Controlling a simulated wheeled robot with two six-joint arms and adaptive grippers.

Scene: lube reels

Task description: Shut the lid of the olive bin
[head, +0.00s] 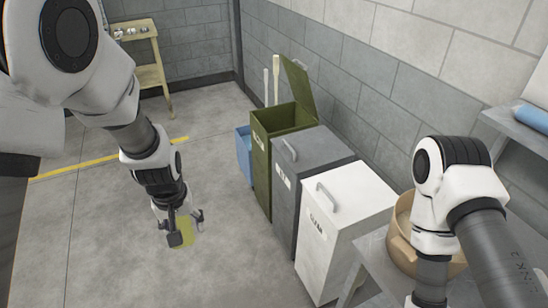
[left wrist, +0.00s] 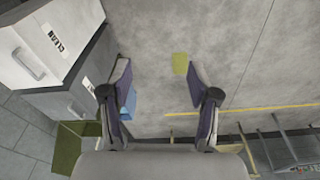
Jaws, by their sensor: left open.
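The olive bin (head: 262,165) stands in a row of bins, with its lid (head: 299,92) raised and leaning back toward the wall. Its top is open. Olive surfaces of the bin (left wrist: 68,150) show at the lower left of the left wrist view, partly cut off by the gripper. My left gripper (head: 186,228) is open and empty, pointing down over the floor to the left of the bins and apart from them. Its two spread fingers (left wrist: 160,92) show in the left wrist view. My right arm shows at the right of the head view, but its gripper is out of frame.
A grey bin (head: 287,200) and a white bin (head: 338,245) labelled CLEAN, both lidded, stand nearer. A blue container (head: 244,155) is beyond the olive bin. A yellow-green patch (left wrist: 180,64) lies on the floor. Floor left of the bins is mostly clear.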

